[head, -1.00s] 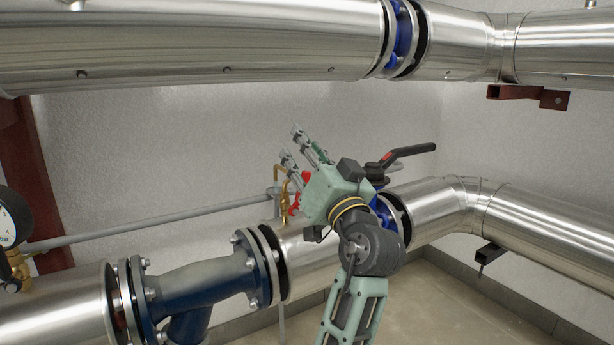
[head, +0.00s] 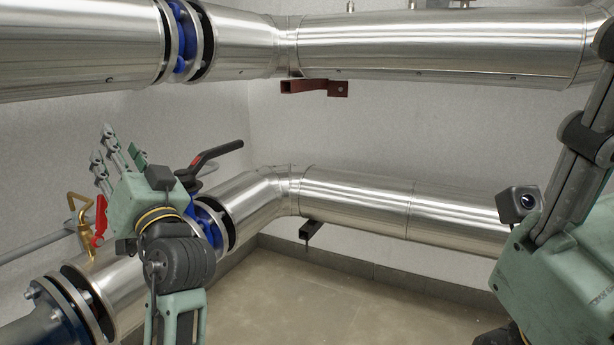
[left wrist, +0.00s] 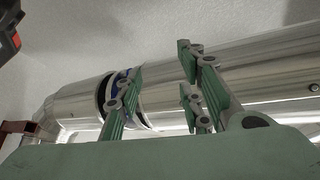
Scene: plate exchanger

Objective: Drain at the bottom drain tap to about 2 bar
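The drain tap (head: 83,228) is a small brass valve with a red lever (head: 101,220), standing on the lower metal-clad pipe at the left of the head view. My left gripper (head: 118,152) is above and to the right of it in the picture, fingers pointing up and away. The left wrist view shows its fingers (left wrist: 158,90) spread with nothing between them; shiny pipe lies behind. My right gripper's green body (head: 555,270) is at the right edge of the head view; its grip cannot be made out. No pressure gauge shows now.
A black-handled valve lever (head: 215,155) stands just right of my left gripper. The upper clad pipe (head: 430,45) and the lower clad pipe (head: 365,203) run along the wall. A red-brown bracket (head: 312,87) juts out under the upper one. The floor (head: 330,300) is clear.

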